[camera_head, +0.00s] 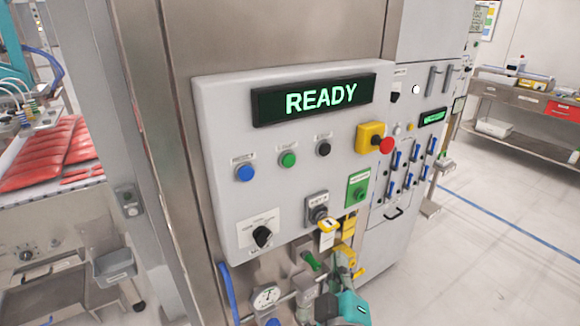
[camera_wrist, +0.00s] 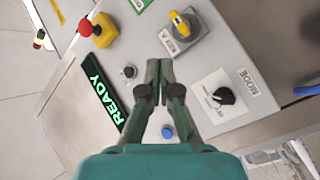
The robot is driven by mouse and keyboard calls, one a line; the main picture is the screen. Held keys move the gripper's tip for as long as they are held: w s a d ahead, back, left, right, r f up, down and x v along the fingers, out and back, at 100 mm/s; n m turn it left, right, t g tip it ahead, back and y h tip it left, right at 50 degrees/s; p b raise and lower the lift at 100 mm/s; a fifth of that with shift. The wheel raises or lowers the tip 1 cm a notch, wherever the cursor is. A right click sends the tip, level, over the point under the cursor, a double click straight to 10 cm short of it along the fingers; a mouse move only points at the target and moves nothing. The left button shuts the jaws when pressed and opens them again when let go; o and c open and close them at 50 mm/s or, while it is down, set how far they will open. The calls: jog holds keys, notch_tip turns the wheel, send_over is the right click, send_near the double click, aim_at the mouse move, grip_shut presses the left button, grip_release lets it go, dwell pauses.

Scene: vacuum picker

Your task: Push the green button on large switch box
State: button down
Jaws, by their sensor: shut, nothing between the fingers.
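The large switch box (camera_head: 300,205) is a light grey panel with a lit READY display (camera_head: 313,97). The round green button (camera_head: 288,159) sits below the display, between a blue button (camera_head: 245,173) and a black button (camera_head: 323,149). In the wrist view my gripper (camera_wrist: 158,64) is shut and empty, its dark green fingers over the panel between the blue button and the black button. The green button is hidden behind the fingers there, and I cannot tell whether they touch the panel. A teal part (camera_head: 351,307) at the bottom of the head view may be my gripper.
A yellow block with a red emergency button (camera_head: 386,145) sticks out at the panel's right. A gauge (camera_head: 265,298) and hoses hang below.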

aim_at(289, 161)
notch_tip(289, 161, up, 14)
jog(key=w+a+m+h, duration=0.1)
jog(key=w+a+h, duration=0.1)
jog(key=shift+a+m+h, duration=0.35)
jog(key=shift+m+h, duration=0.05)
jog(key=shift+w, duration=0.1)
jog(key=shift+w+a, duration=0.85)
jog(key=shift+w, duration=0.35)
jog(key=shift+w+a, duration=0.8)
jog(key=shift+w, duration=0.4)
jog(key=shift+w+a, duration=0.85)
jog(key=shift+w, duration=0.35)
jog(key=shift+w, duration=0.1)
jog(key=shift+w+a, duration=0.2)
jog(key=shift+w, duration=0.05)
